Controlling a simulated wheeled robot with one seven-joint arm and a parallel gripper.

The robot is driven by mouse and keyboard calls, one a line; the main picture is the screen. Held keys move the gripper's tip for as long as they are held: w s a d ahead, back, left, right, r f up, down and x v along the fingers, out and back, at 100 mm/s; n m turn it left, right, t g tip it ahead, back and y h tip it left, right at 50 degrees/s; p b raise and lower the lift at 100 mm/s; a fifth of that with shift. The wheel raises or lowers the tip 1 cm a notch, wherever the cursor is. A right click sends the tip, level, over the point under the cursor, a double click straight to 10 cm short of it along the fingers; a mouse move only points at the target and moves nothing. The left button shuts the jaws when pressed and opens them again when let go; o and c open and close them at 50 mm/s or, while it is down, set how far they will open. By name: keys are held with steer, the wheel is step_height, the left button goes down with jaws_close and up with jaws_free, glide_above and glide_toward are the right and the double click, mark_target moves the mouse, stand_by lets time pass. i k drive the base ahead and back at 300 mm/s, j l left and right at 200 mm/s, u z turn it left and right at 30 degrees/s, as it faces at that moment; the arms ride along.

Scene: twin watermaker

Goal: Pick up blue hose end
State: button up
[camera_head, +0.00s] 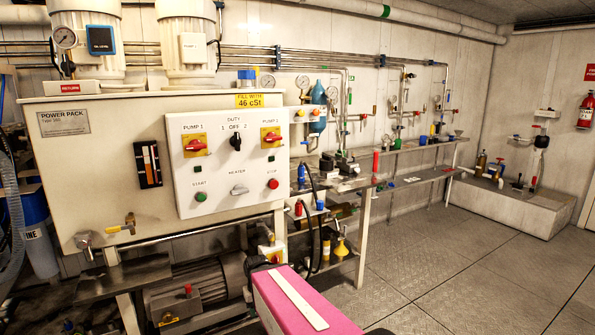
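A small upright blue piece (301,174) stands at the left end of the steel workbench, just right of the white control panel. A black hose (313,215) loops down over the bench's front edge beside it. The blue piece looks like the blue hose end, but it is too small to tell whether it joins the hose. My gripper is not in view, so its state and its distance from the blue piece do not show.
The power pack cabinet (90,185) fills the left, with a motor (200,290) below. The steel workbench (362,182) runs along the wall, holding dark fittings and a red cylinder (376,162). A yellow funnel (341,247) sits beneath it. The plated floor (460,255) at right is clear.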

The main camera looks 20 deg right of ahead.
mark_target(300, 169)
steer(key=l+z, duration=0.1)
steer(key=l, duration=0.3)
steer(key=i+l+z, duration=0.1)
steer(key=l, duration=0.3)
steer(key=i+l, duration=0.1)
steer(key=l, duration=0.35)
steer(key=z, duration=0.05)
